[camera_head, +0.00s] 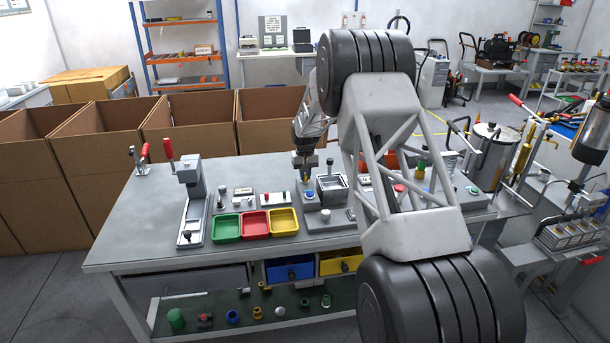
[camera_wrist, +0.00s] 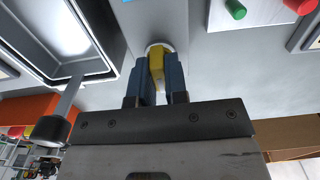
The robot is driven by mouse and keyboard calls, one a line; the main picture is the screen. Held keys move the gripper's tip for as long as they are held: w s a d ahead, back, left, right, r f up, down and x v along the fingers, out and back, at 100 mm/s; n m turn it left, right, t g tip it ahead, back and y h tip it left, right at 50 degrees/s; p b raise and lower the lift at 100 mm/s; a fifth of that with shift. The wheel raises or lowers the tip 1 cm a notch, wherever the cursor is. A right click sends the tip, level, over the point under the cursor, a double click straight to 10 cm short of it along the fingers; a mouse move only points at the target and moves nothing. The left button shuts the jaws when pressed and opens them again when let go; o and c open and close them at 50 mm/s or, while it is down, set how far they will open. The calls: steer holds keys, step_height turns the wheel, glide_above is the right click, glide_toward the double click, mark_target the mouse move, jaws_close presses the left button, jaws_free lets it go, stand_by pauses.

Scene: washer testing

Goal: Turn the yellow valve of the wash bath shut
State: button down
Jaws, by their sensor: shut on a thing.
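The yellow valve (camera_wrist: 156,65) sits on a round pale collar on a grey housing beside the wash bath. My gripper (camera_wrist: 157,75) is shut on the yellow valve, with one blue finger on each side of it. In the head view my gripper (camera_head: 307,174) points straight down at the bench, just left of the wash bath (camera_head: 333,193), and mostly hides the valve. The wash bath (camera_wrist: 105,66) is an open rectangular basin with a dark rim at upper left in the wrist view. The valve's exact turn angle is hard to tell.
A lever with a dark knob (camera_wrist: 53,129) stands close by the bath. Green (camera_head: 226,238), red (camera_head: 256,234) and yellow (camera_head: 285,232) trays lie at the bench's front. A press-like fixture (camera_head: 190,190) stands left. My arm hides part of the right side.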

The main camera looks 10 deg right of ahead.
steer(key=c, duration=1.1)
jaws_free()
steer(key=shift+c, duration=0.2)
steer(key=shift+r, duration=0.1)
steer(key=shift+r, duration=3.85)
